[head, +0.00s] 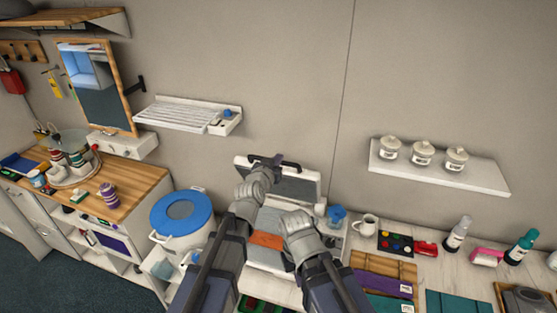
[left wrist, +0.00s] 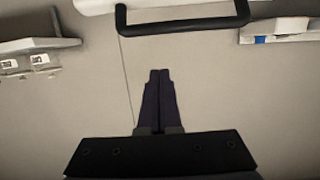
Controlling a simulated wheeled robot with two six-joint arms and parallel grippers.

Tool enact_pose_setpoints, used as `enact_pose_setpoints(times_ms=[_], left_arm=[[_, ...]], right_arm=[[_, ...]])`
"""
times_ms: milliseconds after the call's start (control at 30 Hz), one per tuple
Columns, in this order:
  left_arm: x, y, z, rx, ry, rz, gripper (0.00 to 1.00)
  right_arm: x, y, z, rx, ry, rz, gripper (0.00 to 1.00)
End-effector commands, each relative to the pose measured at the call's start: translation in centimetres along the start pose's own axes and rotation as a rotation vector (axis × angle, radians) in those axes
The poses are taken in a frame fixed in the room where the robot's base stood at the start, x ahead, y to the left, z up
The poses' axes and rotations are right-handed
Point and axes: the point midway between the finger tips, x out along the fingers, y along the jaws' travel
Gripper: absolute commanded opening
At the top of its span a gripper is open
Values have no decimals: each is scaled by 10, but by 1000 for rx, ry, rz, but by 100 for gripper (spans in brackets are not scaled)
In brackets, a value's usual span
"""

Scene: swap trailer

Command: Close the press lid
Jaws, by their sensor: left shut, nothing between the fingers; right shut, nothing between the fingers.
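The press (head: 275,262) stands on the counter against the wall, with an orange piece (head: 267,240) on its bed. Its white-edged lid (head: 298,188) is raised, tilted back toward the wall, with a black handle (head: 290,163) along its top edge. My left gripper (head: 277,160) is shut and empty, close to the handle. In the left wrist view the shut fingers (left wrist: 160,72) point toward the black handle (left wrist: 185,26), with a gap in the picture. My right gripper (head: 298,215) is shut and empty over the press's right side; its fingers are mostly hidden.
A blue-lidded white bucket (head: 181,211) stands left of the press. A blue cup (head: 337,214) and a white mug (head: 366,226) stand to its right. A slatted wall rack (head: 186,114) and a shelf with jars (head: 438,172) hang above the counter.

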Motion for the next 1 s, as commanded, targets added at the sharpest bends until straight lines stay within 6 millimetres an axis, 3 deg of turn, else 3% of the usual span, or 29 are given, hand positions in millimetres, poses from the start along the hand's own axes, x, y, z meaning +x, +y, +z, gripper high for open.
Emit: enact_pose_setpoints(times_ms=[267, 567, 733, 1000], left_arm=[[38, 0, 1, 1, -1, 1, 0], [100, 1, 2, 0, -1, 2, 0], [75, 1, 28, 1, -2, 1, 0], [69, 0, 32, 1, -2, 1, 0]], right_arm=[[9, -1, -1, -4, 0, 1, 0], [23, -2, -2, -11, 1, 1, 0], [43, -4, -3, -10, 2, 1, 0], [45, -4, -3, -9, 2, 1, 0]])
